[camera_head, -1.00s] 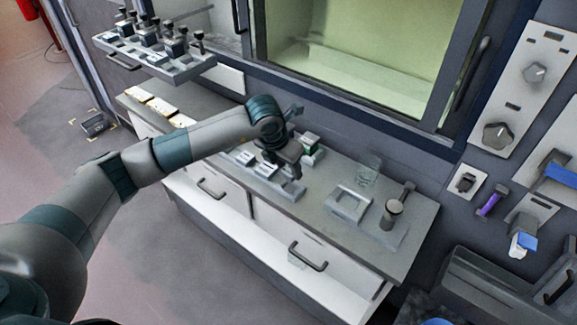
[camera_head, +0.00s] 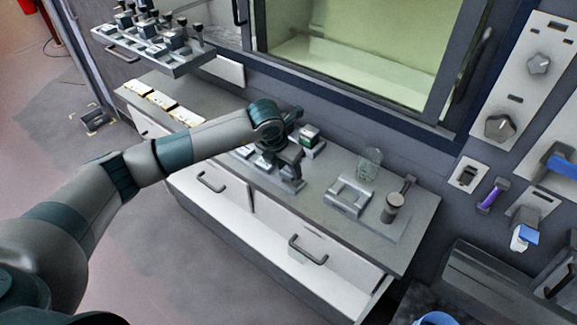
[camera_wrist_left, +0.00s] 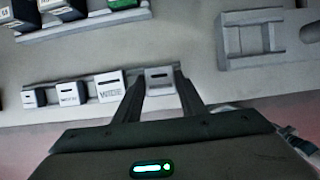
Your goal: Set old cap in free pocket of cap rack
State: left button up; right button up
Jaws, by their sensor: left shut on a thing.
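My left gripper (camera_head: 289,176) is over the cap rack (camera_head: 293,188) on the grey bench, and hides much of it in the head view. In the left wrist view the gripper (camera_wrist_left: 161,84) is shut on a small grey cap with a dark slot, the old cap (camera_wrist_left: 160,75). The held cap is at the right end of the row on the rack (camera_wrist_left: 50,84). Several pale, slotted caps (camera_wrist_left: 110,86) sit in the rack to its left. I cannot tell whether the held cap rests in the pocket or hangs just above it. My right gripper is not in view.
A grey fixture (camera_head: 347,197), a clear glass (camera_head: 370,164) and a dark-handled cylinder (camera_head: 393,206) stand right of the rack. A green-marked block (camera_head: 310,140) is behind it. A raised tray (camera_head: 165,61) of tools is at upper left. Drawer handles (camera_head: 308,254) project in front.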

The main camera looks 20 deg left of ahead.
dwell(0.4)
pick_arm(q)
jog(key=shift+f+b, duration=0.45)
jog(key=shift+f, duration=0.05)
dwell(0.4)
jog(key=shift+f+b, duration=0.45)
jog(key=shift+b, duration=0.05)
jog(key=o, duration=1.3)
jog(key=shift+c, duration=0.2)
jog(key=shift+r, duration=0.1)
jog(key=b+v, duration=0.5)
jog(key=v, duration=1.2)
jog(key=shift+r+b, duration=0.2)
jog(key=shift+b, duration=0.1)
jog(key=shift+s, duration=0.1)
